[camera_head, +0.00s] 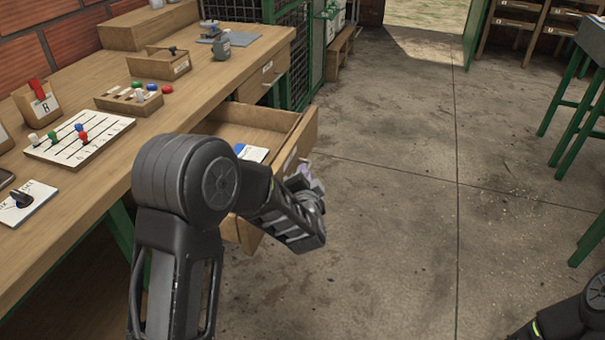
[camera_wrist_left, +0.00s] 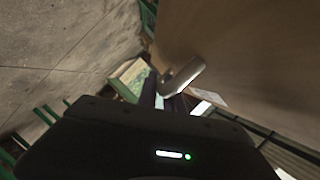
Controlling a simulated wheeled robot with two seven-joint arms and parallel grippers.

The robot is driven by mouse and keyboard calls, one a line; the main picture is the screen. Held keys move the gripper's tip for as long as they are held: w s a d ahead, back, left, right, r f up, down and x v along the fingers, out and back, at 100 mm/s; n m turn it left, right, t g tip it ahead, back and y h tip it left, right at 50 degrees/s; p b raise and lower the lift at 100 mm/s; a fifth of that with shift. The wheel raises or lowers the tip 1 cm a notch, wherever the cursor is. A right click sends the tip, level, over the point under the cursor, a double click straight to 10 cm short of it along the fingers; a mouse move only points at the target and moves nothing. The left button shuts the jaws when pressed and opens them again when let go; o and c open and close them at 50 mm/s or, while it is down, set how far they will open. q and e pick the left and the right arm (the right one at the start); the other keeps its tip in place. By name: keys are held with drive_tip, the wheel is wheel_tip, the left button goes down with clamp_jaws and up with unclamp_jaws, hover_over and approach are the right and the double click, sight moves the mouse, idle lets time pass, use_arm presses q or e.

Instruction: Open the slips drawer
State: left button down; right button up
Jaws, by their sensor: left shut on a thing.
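The wooden slips drawer (camera_head: 258,127) juts out from the front of the workbench, and its inside is partly visible, with blue and white slips (camera_head: 252,153) in it. My left arm hides part of the drawer and its front. My left gripper (camera_head: 307,189) is at the outer face of the drawer front, shut on the drawer's metal handle. In the left wrist view the handle (camera_wrist_left: 182,77) lies between the fingers, close to the wooden front (camera_wrist_left: 250,55). My right gripper is out of view; only part of my right arm shows at the lower right.
The workbench (camera_head: 90,95) carries a peg board (camera_head: 78,136), small wooden boxes and coloured pegs. A second, shut drawer (camera_head: 264,76) sits farther along. A green-legged table (camera_head: 570,100) stands at the right. The concrete floor (camera_head: 410,200) between is clear.

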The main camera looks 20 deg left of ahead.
use_arm(q)
drive_tip(key=c, duration=1.8)
unclamp_jaws()
drive_tip(key=shift+o, duration=0.2)
drive_tip(key=p+v, duration=0.1)
drive_tip(key=v, duration=0.6)
drive_tip(key=shift+s, duration=0.35)
drive_tip(key=shift+d+r, duration=0.1)
